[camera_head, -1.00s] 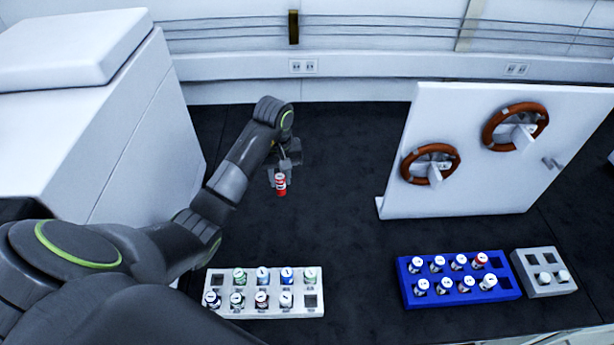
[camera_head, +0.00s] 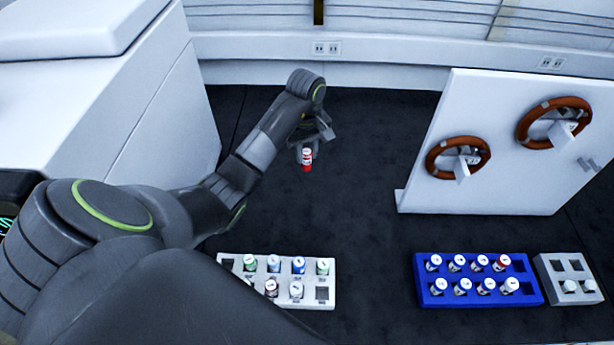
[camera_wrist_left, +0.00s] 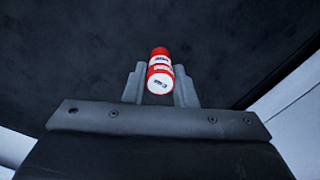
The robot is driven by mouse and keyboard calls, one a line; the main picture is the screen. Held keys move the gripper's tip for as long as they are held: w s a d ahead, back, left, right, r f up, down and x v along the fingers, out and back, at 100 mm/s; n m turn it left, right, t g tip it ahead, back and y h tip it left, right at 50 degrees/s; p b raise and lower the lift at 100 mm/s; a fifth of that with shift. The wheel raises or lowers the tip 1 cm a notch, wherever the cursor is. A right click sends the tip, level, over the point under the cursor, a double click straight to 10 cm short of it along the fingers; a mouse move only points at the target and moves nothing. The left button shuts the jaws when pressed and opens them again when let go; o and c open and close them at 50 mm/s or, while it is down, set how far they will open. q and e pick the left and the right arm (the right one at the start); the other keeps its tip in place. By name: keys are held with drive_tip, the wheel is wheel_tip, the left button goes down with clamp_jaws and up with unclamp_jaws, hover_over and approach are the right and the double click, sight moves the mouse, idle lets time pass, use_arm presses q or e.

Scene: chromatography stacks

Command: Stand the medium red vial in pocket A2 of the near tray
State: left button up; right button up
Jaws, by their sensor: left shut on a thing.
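The medium red vial (camera_head: 307,160) has a red body, a white label band and a white cap. My left gripper (camera_head: 305,156) is shut on it and holds it upright above the dark bench, behind the white tray. In the left wrist view the vial (camera_wrist_left: 159,72) sits between the fingers (camera_wrist_left: 160,88), its white cap towards the camera. The white tray (camera_head: 278,301) lies at the near edge, left of centre, with several vials in it. Its back left and front right pockets look empty. My arm hides its front left part. Pocket labels are too small to read. My right gripper is not in view.
A blue rack (camera_head: 427,299) with several vials and a small grey rack (camera_head: 551,284) with two vials lie at near right. A white panel (camera_head: 480,110) with two orange-brown wheels stands behind them. A white cabinet (camera_head: 150,120) is at left. The middle bench is clear.

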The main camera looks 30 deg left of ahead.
sight(306, 164)
use_arm(q)
wheel_tip(306, 164, down, 4)
drive_tip(key=b, duration=0.3)
drive_tip(key=shift+r, duration=0.1)
drive_tip(key=shift+f+b, duration=0.4)
drive_tip(key=shift+f, duration=0.05)
wheel_tip(306, 164, down, 4)
drive_tip(key=shift+f, duration=0.25)
drive_tip(key=shift+f, duration=0.1)
drive_tip(key=shift+f, duration=0.15)
drive_tip(key=o, duration=1)
drive_tip(key=shift+c, duration=0.2)
drive_tip(key=shift+r, duration=0.2)
